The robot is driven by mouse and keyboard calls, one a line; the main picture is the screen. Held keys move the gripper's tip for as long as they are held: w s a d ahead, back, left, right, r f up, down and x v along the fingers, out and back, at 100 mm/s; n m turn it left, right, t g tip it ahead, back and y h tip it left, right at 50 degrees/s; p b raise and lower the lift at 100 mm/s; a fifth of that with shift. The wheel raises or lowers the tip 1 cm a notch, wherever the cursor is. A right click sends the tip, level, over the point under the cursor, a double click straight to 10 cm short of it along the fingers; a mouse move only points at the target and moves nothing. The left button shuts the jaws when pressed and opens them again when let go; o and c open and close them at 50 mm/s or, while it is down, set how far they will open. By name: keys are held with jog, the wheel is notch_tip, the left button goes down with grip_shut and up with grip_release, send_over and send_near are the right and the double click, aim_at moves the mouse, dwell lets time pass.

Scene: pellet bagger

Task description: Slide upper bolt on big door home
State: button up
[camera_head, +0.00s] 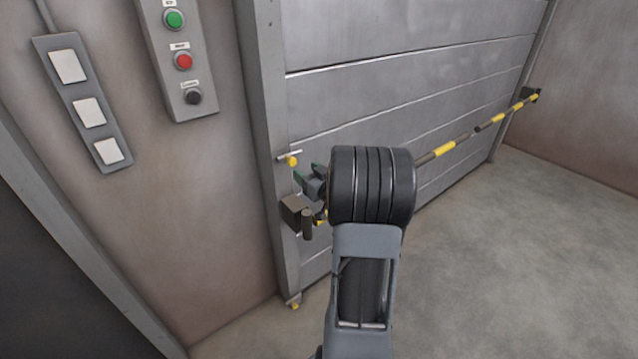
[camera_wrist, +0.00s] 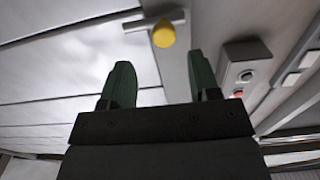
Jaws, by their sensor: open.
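The big door (camera_head: 400,60) is a grey panelled door in the head view. Its upper bolt (camera_head: 291,159) is a small metal rod with a yellow knob at the door's left edge, by the frame post. The bolt also shows in the wrist view, with its yellow knob (camera_wrist: 163,33) ahead of the fingers. My gripper (camera_head: 306,174) is just below and right of the bolt in the head view, partly hidden behind my wrist. In the wrist view my gripper (camera_wrist: 160,82) has its two green fingers apart, with nothing between them. The knob looks clear of the fingertips.
A yellow-and-black striped bar (camera_head: 460,142) crosses the door, with a brown bracket (camera_head: 296,212) at its left end, close below my gripper. A lower bolt (camera_head: 293,303) is near the floor. A button panel (camera_head: 182,60) and a switch plate (camera_head: 82,103) are on the left wall.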

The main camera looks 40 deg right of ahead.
jog(key=s, duration=0.6)
jog(key=shift+a, duration=0.2)
dwell(0.4)
jog(key=s+d+f+m+g+h, duration=0.3)
jog(key=s+d+f+g+h, duration=0.15)
jog(key=f+g, duration=0.2)
jog(key=s+a+m+g+p, duration=0.1)
jog(key=s+a+g+p, duration=0.1)
jog(key=s+a+g, duration=0.3)
jog(key=s+a+r+n+g+y+p, duration=0.1)
jog(key=a+r, duration=0.3)
jog(key=a, duration=0.5)
jog(key=s+a+r+n+g+y+p, duration=0.1)
jog(key=a+r+n+y+p, duration=0.1)
jog(key=a+r, duration=0.3)
jog(key=s+a+r+n+g+y+p, duration=0.1)
jog(key=a+r+p, duration=0.3)
jog(key=a, duration=0.8)
jog(key=shift+s+a+r+n+y, duration=0.35)
jog(key=shift+r+y, duration=0.2)
jog(key=shift+y, duration=0.3)
